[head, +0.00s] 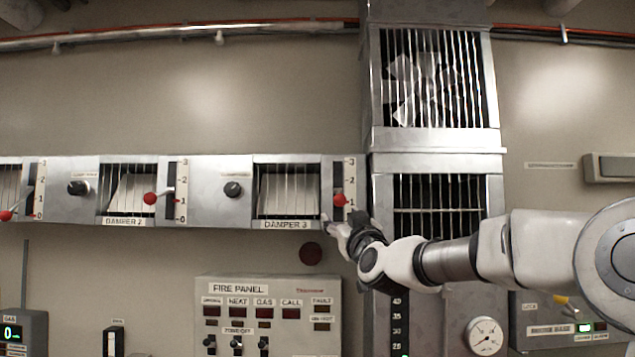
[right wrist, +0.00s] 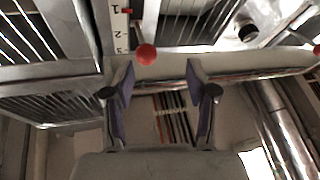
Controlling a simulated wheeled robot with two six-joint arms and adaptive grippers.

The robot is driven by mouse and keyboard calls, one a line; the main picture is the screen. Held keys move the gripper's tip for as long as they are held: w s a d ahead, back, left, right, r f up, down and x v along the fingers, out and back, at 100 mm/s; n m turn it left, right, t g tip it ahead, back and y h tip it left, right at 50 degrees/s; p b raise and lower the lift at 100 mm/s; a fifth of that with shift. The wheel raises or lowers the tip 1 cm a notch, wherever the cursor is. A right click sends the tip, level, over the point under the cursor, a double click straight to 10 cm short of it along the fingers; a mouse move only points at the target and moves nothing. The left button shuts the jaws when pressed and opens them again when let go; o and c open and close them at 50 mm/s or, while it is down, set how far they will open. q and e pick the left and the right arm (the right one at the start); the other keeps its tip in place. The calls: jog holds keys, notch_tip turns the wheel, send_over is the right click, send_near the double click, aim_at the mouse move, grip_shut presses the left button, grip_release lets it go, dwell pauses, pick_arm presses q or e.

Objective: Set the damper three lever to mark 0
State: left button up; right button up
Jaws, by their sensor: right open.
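The damper three lever has a red ball knob (head: 340,200), which stands near mark 1 of its white scale strip (head: 351,178) in the head view. The plate "DAMPER 3" (head: 287,225) is left of it. My right gripper (head: 338,232) is just below the knob, its fingers partly hidden by the wrist. In the right wrist view the picture is turned over; the red knob (right wrist: 147,54) shows beyond and between the two open fingertips (right wrist: 158,85), nearer the left one. I see no contact with it. My left gripper is not in view.
The damper 2 lever (head: 150,198) is further left. A fire panel (head: 262,312) and a round dark red wall fitting (head: 311,253) are below. The wall above the dampers is mostly clear.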

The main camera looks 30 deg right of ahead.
aim_at(342, 202)
jog(key=w+d+r+p, duration=0.1)
jog(key=w, duration=0.1)
jog(key=w+r+p, duration=0.2)
jog(key=w+d+r+p, duration=0.1)
jog(key=w+p, duration=0.1)
jog(key=shift+d+r, duration=0.3)
jog(key=shift+r, duration=0.05)
jog(key=shift+w+r, duration=0.1)
jog(key=shift+d+f, duration=0.2)
jog(key=shift+d, duration=0.45)
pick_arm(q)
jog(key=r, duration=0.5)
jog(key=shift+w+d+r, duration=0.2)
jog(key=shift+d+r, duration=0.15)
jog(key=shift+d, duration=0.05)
pick_arm(e)
jog(key=shift+a, duration=0.2)
grip_shut()
